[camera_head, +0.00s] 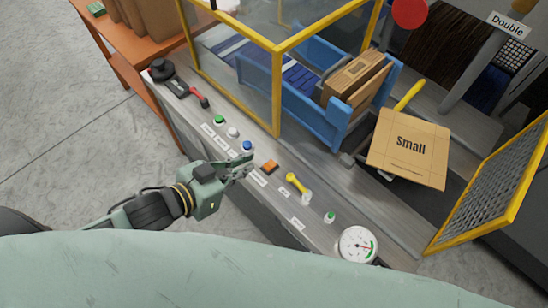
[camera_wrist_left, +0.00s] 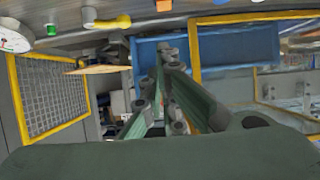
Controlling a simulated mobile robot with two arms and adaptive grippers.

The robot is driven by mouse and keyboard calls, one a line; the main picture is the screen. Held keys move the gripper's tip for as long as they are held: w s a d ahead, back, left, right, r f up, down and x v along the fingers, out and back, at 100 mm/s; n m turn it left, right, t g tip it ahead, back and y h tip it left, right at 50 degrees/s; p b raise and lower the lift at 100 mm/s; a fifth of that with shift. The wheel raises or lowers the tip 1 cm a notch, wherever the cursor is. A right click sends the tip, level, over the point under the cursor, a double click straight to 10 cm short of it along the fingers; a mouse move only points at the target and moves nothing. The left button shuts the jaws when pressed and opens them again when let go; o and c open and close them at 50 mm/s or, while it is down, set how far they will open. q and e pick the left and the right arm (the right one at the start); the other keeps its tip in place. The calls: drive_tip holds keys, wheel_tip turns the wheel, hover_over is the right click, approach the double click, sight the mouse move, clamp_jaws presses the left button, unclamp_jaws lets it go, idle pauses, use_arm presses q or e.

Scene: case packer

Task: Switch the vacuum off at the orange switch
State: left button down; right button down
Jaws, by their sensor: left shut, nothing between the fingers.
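The orange switch (camera_head: 270,167) sits on the grey control ledge, between the blue button and a yellow lever. It also shows at the top edge of the left wrist view (camera_wrist_left: 163,5), partly cut off. My left gripper (camera_head: 246,162) is shut and empty, a little to the left of the switch and close to the blue button (camera_head: 247,146). In the left wrist view its fingertips (camera_wrist_left: 168,52) are together, below the switch in the picture and apart from it. My right gripper is in neither view.
The ledge also holds green and white buttons (camera_head: 233,132), a yellow lever (camera_head: 297,185) and a round gauge (camera_head: 357,245). Behind stand a yellow-framed guard (camera_head: 277,90), a blue carrier with cartons (camera_head: 290,104) and a flat "Small" carton (camera_head: 408,165). The floor at left is clear.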

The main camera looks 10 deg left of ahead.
use_arm(q)
drive_tip(key=shift+w, duration=0.1)
drive_tip(key=p, duration=0.1)
hover_over(270, 165)
drive_tip(key=s+d, duration=0.1)
wheel_tip(270, 165, down, 7)
drive_tip(key=shift+s+d+r, duration=0.1)
drive_tip(key=shift+r, duration=0.05)
drive_tip(key=shift+w+d+f, duration=0.1)
drive_tip(key=shift+w+f, duration=0.1)
drive_tip(key=shift+f, duration=0.6)
